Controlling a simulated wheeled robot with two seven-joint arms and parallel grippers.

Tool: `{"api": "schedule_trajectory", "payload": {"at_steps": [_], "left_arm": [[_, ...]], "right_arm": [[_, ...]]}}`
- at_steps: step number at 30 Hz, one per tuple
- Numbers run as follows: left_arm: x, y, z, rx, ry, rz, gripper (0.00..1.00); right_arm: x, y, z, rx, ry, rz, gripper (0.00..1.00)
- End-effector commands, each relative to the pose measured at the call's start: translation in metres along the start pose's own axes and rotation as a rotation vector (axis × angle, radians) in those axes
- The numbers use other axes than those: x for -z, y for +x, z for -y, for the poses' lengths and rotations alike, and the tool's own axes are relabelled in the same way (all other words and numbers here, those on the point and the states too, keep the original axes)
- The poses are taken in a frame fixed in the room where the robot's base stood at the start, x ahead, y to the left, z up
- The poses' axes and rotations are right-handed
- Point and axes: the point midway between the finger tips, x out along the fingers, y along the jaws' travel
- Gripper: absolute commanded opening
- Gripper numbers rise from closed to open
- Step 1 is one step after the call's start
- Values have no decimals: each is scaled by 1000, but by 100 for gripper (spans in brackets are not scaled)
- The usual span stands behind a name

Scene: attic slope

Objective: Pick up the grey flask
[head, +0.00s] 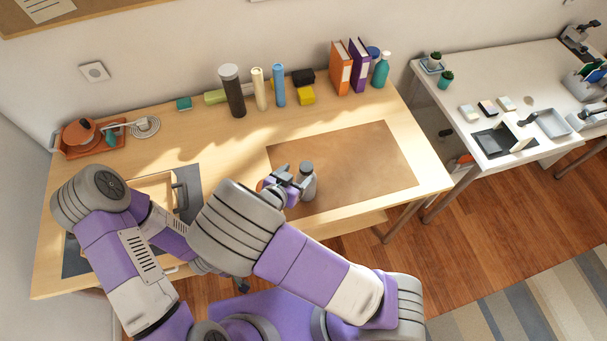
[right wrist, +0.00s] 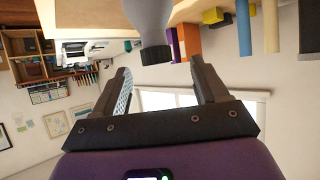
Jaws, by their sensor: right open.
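The grey flask (head: 308,186), with a dark cap, stands upright on the brown mat (head: 370,160) near its left edge. My right gripper (head: 288,181) is just left of the flask, its jaws open. In the right wrist view, which looks upside down, the flask's grey body and black cap (right wrist: 154,50) are ahead of the open right fingers (right wrist: 163,88). Nothing is between the fingertips; the flask is beyond them. My left gripper is not visible; my arms cover that part of the desk.
A tall dark bottle (head: 234,95), cream and blue cylinders, and orange and purple binders (head: 341,70) stand at the desk's back. An orange object (head: 261,185) shows partly behind my right gripper. A wooden tray (head: 155,187) is at left. The mat's right part is clear.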

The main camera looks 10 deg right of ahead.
Motion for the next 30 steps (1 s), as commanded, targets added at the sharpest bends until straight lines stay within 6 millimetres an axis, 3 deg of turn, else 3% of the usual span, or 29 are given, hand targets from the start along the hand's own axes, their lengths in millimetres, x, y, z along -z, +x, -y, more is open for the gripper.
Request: {"api": "schedule_trajectory", "payload": {"at_steps": [12,22,23,30], "left_arm": [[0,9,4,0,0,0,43],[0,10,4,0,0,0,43],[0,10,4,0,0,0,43],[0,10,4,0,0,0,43]], "right_arm": [[3,57,-2,-2,0,0,73],[4,65,-2,0,-1,1,73],[4,65,-2,0,-1,1,71],[4,65,-2,0,-1,1,35]]}}
